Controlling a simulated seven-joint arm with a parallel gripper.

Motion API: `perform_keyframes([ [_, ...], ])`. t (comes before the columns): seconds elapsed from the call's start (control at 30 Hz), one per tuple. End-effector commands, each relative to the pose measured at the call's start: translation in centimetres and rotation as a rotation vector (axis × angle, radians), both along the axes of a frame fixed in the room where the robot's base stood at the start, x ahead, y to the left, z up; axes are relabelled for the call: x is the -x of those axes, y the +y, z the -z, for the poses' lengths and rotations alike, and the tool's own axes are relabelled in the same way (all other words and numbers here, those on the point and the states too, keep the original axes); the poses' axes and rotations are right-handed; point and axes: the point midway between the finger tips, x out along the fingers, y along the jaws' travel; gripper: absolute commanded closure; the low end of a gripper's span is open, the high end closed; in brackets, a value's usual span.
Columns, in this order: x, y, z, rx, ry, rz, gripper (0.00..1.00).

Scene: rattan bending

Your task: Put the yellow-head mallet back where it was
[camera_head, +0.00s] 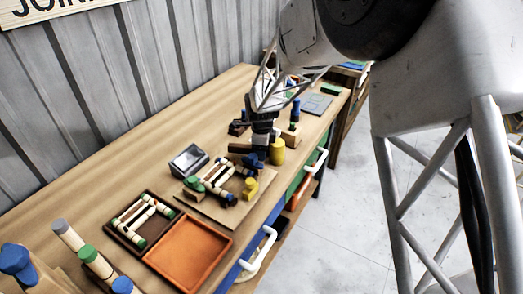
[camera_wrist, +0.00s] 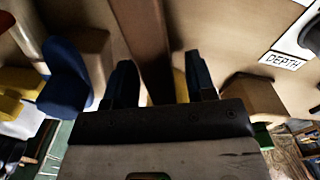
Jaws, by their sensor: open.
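The yellow mallet head (camera_head: 277,152) is a short cylinder on the workbench, just right of my gripper (camera_head: 261,146) in the head view. A dark brown bar (camera_head: 240,148), which looks like its handle, reaches out to the left of the gripper. In the wrist view the dark bar (camera_wrist: 146,35) runs down between the fingers of my gripper (camera_wrist: 160,82). The fingers are apart, one on either side of it. A sliver of yellow (camera_wrist: 181,86) shows beside the right finger. The join of head and handle is hidden.
A bending jig on a board (camera_head: 214,207) with blue, green and yellow parts lies close to the left. Further left are a dark tray (camera_head: 120,232) and an orange tray (camera_head: 188,250). Blue-topped pegs (camera_head: 295,112) stand behind. The bench's back left (camera_head: 120,150) is clear.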

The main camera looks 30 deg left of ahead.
Motion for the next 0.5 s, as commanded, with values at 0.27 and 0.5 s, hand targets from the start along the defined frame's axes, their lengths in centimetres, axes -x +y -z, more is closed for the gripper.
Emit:
perform_keyframes([
  [0.27,0.0,0.0,-1.9,-0.002,-0.002,0.000,0.49],
  [0.5,0.0,0.0,-5.2,-0.002,-0.001,0.000,0.49],
])
